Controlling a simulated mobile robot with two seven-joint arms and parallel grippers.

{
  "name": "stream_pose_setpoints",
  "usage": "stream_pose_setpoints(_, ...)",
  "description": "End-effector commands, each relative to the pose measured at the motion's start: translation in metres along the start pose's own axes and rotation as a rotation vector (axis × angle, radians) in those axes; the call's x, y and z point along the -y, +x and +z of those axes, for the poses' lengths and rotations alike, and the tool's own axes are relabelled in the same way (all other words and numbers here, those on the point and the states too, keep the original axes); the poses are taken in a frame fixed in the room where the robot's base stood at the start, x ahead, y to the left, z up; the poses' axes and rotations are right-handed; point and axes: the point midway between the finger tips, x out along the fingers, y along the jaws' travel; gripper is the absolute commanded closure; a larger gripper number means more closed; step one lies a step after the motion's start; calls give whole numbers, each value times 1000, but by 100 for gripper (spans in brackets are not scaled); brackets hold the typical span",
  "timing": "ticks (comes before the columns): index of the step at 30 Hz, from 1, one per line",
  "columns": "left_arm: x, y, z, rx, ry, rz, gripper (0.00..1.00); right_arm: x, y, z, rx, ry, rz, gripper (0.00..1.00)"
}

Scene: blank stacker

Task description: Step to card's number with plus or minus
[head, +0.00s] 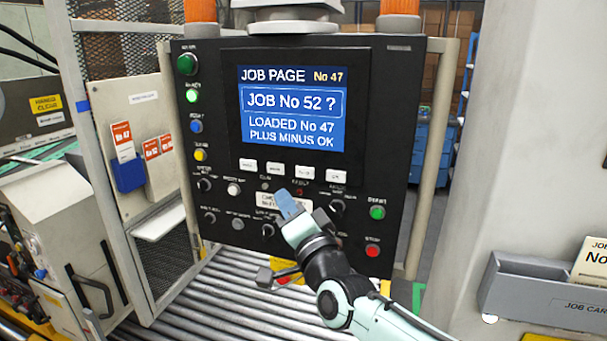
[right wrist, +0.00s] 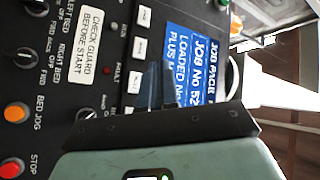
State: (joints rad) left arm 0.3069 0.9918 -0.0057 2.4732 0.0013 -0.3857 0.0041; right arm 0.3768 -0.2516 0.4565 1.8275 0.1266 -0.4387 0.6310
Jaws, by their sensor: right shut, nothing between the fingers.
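The control panel (head: 400,130) is black with a lit blue screen (head: 291,108). The screen reads "JOB PAGE No 47", "JOB No 52 ?", "LOADED No 47", "PLUS MINUS OK". A row of several white keys (head: 275,168) sits under it; their labels are too small to read. It also shows in the right wrist view (right wrist: 140,48). A job card (head: 592,262) stands in a grey holder at the right; its number is cut off by the picture edge. My right gripper (head: 288,204) is shut and empty, in front of the panel below the keys. My left gripper is not in view.
Lamps, knobs and buttons surround the screen, including a green one (head: 377,212) and a red stop button (head: 372,250). Rollers (head: 225,295) run below. A board with red-and-white cards (head: 123,140) stands left. A pale column (head: 530,130) stands right.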

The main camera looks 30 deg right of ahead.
Motion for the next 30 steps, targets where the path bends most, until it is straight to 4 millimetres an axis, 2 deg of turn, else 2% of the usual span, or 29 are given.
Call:
stream_pose_setpoints(8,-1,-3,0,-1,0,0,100,-7,10,-7,0,2,0,100)
stream_pose_setpoints(18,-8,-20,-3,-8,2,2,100,-30,44,-32,0,1,0,100)
stream_pose_setpoints(30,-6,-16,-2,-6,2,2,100,-44,61,-44,0,1,-1,100)
